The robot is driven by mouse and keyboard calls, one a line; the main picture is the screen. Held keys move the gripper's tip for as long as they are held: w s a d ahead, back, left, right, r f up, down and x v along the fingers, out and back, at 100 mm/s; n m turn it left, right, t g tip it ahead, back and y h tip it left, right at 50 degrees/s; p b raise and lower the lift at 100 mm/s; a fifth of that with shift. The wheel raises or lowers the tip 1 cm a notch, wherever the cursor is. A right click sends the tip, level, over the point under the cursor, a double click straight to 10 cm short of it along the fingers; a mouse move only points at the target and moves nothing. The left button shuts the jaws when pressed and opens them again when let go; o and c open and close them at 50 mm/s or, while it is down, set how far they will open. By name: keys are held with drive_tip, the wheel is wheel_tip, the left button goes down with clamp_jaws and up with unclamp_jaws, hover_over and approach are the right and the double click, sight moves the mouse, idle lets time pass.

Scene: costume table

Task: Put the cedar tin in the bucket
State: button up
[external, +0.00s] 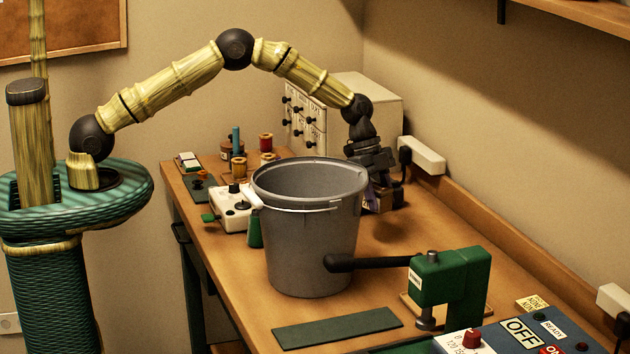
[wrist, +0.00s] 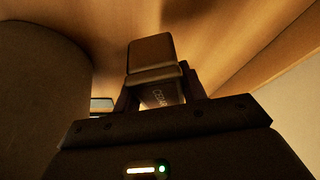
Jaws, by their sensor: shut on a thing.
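The grey bucket (external: 308,240) stands upright on the table, with its white-gripped handle hanging at the near rim. Its curved wall also fills the left of the wrist view (wrist: 38,100). My gripper (external: 376,186) is behind and to the right of the bucket, outside it and below rim height. It is shut on the cedar tin (wrist: 152,55), a small brown box whose label reads "CEDAR" in part. In the external view the tin (external: 380,203) is partly hidden by the bucket and fingers. A shadow lies below it, so it appears raised off the table.
A green press (external: 450,280) with a long black lever reaches toward the bucket's front right. A drawer cabinet (external: 345,110) stands behind. A white control box (external: 235,208) and thread spools (external: 238,167) are left. A green mat (external: 337,328) lies in front; wall sockets (external: 422,155) line the right.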

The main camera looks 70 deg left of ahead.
drive_tip(key=s+a+n+t+y+p, duration=0.1)
drive_tip(key=s+a+n+p, duration=0.2)
drive_tip(key=s+a+n, duration=0.1)
drive_tip(key=s+a+r+n+y+p, duration=0.1)
drive_tip(key=s+a+n+p, duration=0.3)
drive_tip(key=s+a, duration=0.3)
drive_tip(key=s+a+r+n+t+y+p, duration=0.1)
drive_tip(key=s+a+n+y+p, duration=0.1)
drive_tip(key=s+a+n+p, duration=0.2)
drive_tip(key=shift+s+a+r+n+t, duration=0.1)
drive_tip(key=shift+s+a+n, duration=0.2)
drive_tip(key=shift+a, duration=0.25)
drive_tip(key=shift+s+a+r+n+t, duration=0.15)
drive_tip(key=shift+s+a, duration=0.1)
drive_tip(key=shift+a, duration=0.35)
drive_tip(key=shift+s+a+f+n+t, duration=0.1)
drive_tip(key=shift+s+a+n, duration=0.2)
drive_tip(key=shift+a, duration=0.25)
drive_tip(key=shift+w, duration=0.1)
